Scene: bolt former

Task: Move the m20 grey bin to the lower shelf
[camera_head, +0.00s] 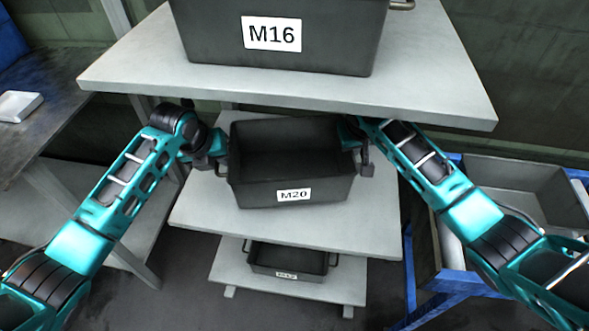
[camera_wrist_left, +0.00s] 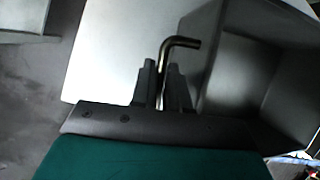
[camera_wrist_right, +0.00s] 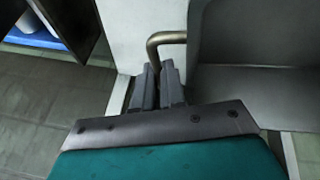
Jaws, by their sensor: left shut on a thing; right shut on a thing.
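The grey M20 bin (camera_head: 293,194) is at the middle shelf (camera_head: 205,218), open side up, with its label facing me. It looks empty. My left gripper (camera_head: 219,160) is shut on the bin's left handle, and the handle shows between the fingers in the left wrist view (camera_wrist_left: 182,43). My right gripper (camera_head: 361,155) is shut on the right handle, which also shows in the right wrist view (camera_wrist_right: 165,38). I cannot tell whether the bin's base touches the shelf. The lower shelf (camera_head: 240,283) holds a smaller-looking dark bin (camera_head: 288,258) with a label too small to read surely.
The top shelf (camera_head: 130,75) carries the M16 bin (camera_head: 320,50) and overhangs the M20 bin. A blue-framed cart with a grey bin (camera_head: 520,185) stands at the right. A dark worktable (camera_head: 50,115) is at the left.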

